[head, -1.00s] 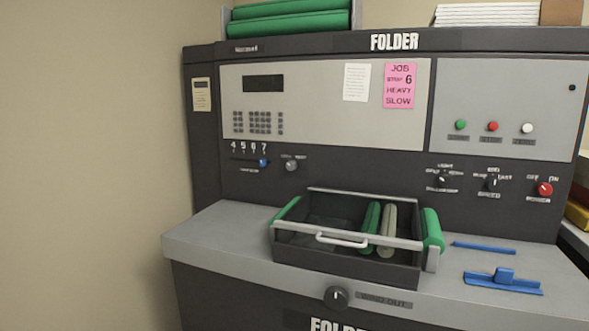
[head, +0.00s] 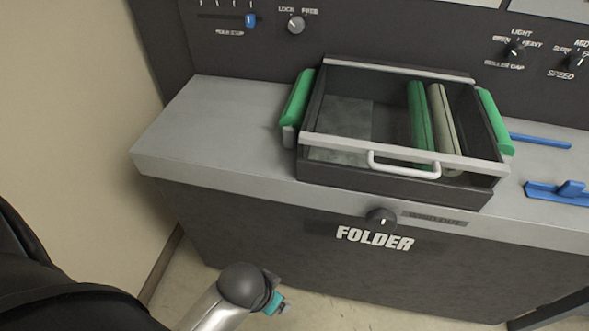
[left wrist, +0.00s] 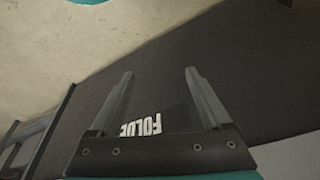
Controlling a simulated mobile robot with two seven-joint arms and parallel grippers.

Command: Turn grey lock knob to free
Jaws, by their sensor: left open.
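The grey lock knob (head: 296,24) is on the dark front panel at the top left of the head view, under the words LOCK and FREE. Its pointer is too small to read surely. My left gripper (head: 280,305) is low in front of the machine, well below the knob and apart from it; its fingers hardly show there. In the left wrist view the left gripper (left wrist: 158,75) is open with nothing between its fingers, facing the machine's dark lower front. My right gripper is not in view.
A blue slider (head: 251,20) is just left of the knob. A drawer-like tray (head: 400,185) with green and pale rollers stands on the grey ledge (head: 215,125). A black knob (head: 381,219) is on the ledge's front. Blue guides (head: 560,190) lie at right. The ledge's left part is clear.

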